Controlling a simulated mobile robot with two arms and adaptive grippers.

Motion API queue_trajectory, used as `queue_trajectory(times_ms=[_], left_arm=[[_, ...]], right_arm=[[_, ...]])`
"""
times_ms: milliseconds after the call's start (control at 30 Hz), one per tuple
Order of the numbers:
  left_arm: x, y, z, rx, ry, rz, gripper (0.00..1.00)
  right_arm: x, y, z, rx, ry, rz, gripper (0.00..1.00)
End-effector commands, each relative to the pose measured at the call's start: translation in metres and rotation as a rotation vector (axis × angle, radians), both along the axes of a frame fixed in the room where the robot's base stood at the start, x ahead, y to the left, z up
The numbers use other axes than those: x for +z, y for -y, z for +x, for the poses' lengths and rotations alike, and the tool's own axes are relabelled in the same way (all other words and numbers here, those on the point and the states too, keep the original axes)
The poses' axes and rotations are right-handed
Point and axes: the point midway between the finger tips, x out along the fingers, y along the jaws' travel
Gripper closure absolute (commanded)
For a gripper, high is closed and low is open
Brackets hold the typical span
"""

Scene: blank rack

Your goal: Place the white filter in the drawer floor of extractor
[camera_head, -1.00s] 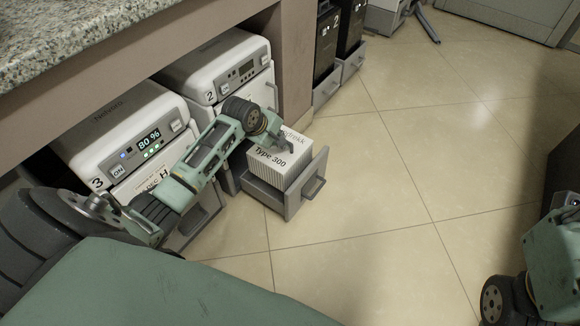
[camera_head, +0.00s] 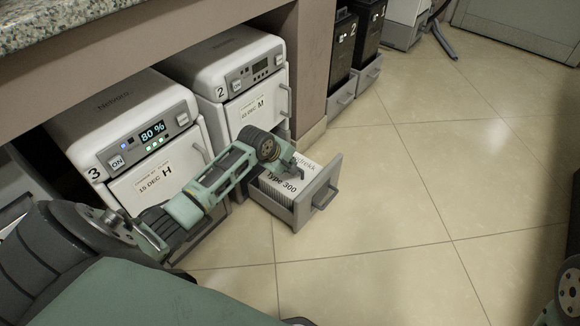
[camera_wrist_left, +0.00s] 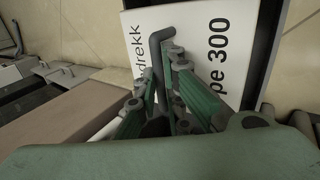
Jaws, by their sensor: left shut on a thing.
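The white filter (camera_head: 285,185), a box marked "Type 300" with pleated sides, sits low inside the open grey drawer (camera_head: 318,203) of extractor 2 (camera_head: 262,105). Its top is about level with the drawer rim. My left gripper (camera_head: 297,172) reaches over the filter and is shut on its grey handle. The left wrist view shows the gripper's green fingers (camera_wrist_left: 180,88) closed at this handle (camera_wrist_left: 158,62) against the white top (camera_wrist_left: 190,30). The drawer floor and the filter's underside are hidden. My right gripper is not in view; only part of that arm shows at the lower right.
Extractor 3 (camera_head: 128,125), showing 80 %, stands left of extractor 2 under the granite counter (camera_head: 60,22). Black units with grey drawers (camera_head: 342,97) stand beyond the cabinet post. The tiled floor (camera_head: 400,200) to the right is clear.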

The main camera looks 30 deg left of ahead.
Motion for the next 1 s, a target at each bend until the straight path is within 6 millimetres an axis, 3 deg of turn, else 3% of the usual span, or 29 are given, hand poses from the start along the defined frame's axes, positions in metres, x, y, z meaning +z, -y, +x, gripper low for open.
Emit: queue_trajectory(times_ms=[267,300,500,833,933,1000], left_arm=[[0.000,0.000,0.001,0.001,0.002,-0.001,1.00],[-0.001,0.000,0.000,0.001,0.000,-0.001,0.88],[-0.001,0.000,0.000,0.000,-0.001,0.000,0.73],[0.001,0.000,0.000,-0.001,0.000,0.001,0.73],[0.009,0.000,-0.004,0.000,-0.001,0.000,0.73],[0.017,0.000,-0.008,-0.001,-0.001,0.000,0.73]], right_arm=[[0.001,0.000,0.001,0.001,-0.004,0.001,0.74],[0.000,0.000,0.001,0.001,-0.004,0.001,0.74],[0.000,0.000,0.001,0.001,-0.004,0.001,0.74],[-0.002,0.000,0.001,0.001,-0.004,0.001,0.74],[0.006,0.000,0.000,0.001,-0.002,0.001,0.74],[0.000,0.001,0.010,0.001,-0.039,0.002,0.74]])
